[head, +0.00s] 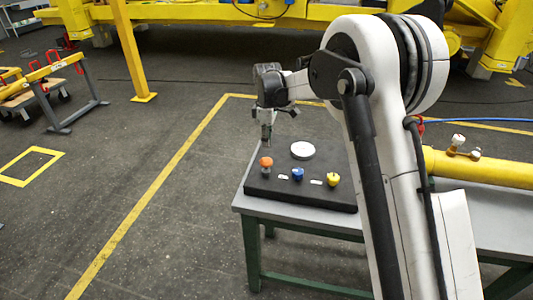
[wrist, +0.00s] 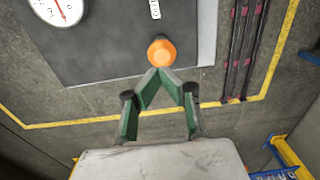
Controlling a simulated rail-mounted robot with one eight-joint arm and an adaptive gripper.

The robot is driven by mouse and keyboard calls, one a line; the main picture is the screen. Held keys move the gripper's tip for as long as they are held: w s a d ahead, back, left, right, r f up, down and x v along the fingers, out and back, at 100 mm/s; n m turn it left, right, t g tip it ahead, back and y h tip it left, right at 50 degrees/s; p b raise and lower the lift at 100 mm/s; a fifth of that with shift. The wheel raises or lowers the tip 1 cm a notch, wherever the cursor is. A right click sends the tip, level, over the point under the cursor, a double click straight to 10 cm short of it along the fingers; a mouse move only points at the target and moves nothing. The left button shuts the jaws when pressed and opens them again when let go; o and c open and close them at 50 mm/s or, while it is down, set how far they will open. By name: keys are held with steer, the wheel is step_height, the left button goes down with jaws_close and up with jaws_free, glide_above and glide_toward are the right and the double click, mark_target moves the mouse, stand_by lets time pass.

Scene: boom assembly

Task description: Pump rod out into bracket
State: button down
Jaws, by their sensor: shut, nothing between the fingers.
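My gripper (head: 267,143) points down over the left side of the black panel (head: 262,186). Its green fingers (wrist: 160,74) are shut with their tips together and nothing between them. The tips are close to an orange knob (head: 266,162), which also shows just beyond them in the wrist view (wrist: 161,52); I cannot tell if they touch. A blue knob (head: 297,174) and a yellow knob (head: 333,180) stand to its right. A yellow cylinder (head: 490,170) with fittings lies at the right, partly behind my arm. I cannot make out the rod or bracket.
A white round gauge (head: 303,150) sits on the panel behind the knobs; its dial shows in the wrist view (wrist: 57,12). The panel lies on a grey table (head: 300,216) with green legs. Open floor is to the left. Large yellow machinery (head: 215,13) stands at the back.

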steer(key=shift+r, duration=2.8)
steer(key=s+d+r+m+t, duration=0.2)
steer(key=s+d+r+m, duration=0.2)
steer(key=s+d+r, duration=0.4)
steer(key=s+d+r+m+t, duration=0.2)
steer(key=s+d+r+m, duration=0.3)
steer(key=s, duration=0.6)
steer(key=s+d+f+m+t, duration=0.1)
steer(key=s+d+f+m, duration=0.1)
steer(key=s, duration=0.5)
steer(key=s+d+f+m+t+b, duration=0.1)
steer(key=s+d+f+m, duration=0.1)
steer(key=s+d, duration=0.2)
steer(key=s+d+f+m+t, duration=0.1)
steer(key=s+d+f+m, duration=0.1)
steer(key=s, duration=0.9)
steer(key=shift+d+m+b, duration=0.3)
steer(key=shift+d, duration=0.15)
